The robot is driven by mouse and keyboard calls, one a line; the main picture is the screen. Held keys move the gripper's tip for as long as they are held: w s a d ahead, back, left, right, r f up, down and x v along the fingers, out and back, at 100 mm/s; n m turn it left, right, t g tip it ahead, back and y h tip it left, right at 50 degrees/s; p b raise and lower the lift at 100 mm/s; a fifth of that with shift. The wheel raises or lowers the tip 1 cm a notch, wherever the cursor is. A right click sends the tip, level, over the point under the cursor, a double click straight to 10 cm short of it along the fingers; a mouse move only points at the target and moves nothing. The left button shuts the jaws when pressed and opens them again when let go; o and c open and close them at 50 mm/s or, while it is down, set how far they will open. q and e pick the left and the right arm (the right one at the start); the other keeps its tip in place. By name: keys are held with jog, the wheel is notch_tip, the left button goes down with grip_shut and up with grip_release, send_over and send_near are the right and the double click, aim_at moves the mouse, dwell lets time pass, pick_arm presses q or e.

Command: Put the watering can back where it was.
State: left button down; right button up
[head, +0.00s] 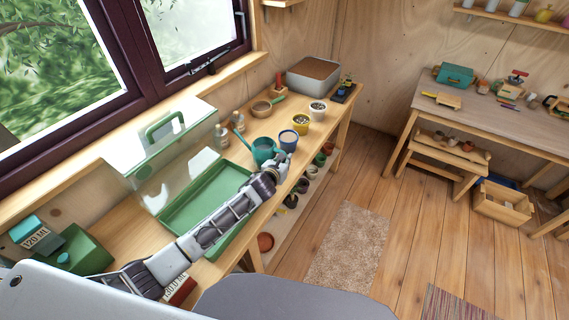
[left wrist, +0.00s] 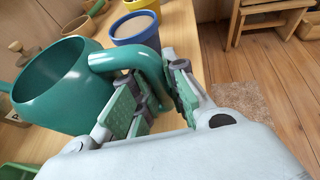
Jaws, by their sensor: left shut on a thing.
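The teal watering can (head: 263,147) is at the workbench, just beyond the green tray and beside the blue pot. In the left wrist view, the watering can (left wrist: 58,88) fills the left side, and its curved handle reaches toward my fingers. My left gripper (head: 281,161) is shut on the handle; its green-padded fingers show in the left wrist view (left wrist: 160,88). I cannot tell whether the can's base touches the bench, because its lower part is partly hidden. My right gripper is out of view.
A green tray (head: 169,217) with a clear lid lies along the bench. A blue pot (head: 289,140), yellow pot (head: 301,123) and white pot (head: 318,111) stand close beyond the can. Small bottles (head: 221,137) stand near the window. Several pots sit on the shelf below.

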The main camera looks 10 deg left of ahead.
pick_arm(q)
jog(key=shift+f, duration=0.55)
jog(key=c, duration=1.4)
grip_release()
jog(key=shift+f, duration=0.2)
jog(key=shift+c, duration=0.2)
jog(key=shift+r, duration=0.15)
jog(key=shift+s, duration=0.15)
jog(key=v, duration=1.1)
jog(key=shift+s+r, duration=0.2)
jog(key=shift+s, duration=0.15)
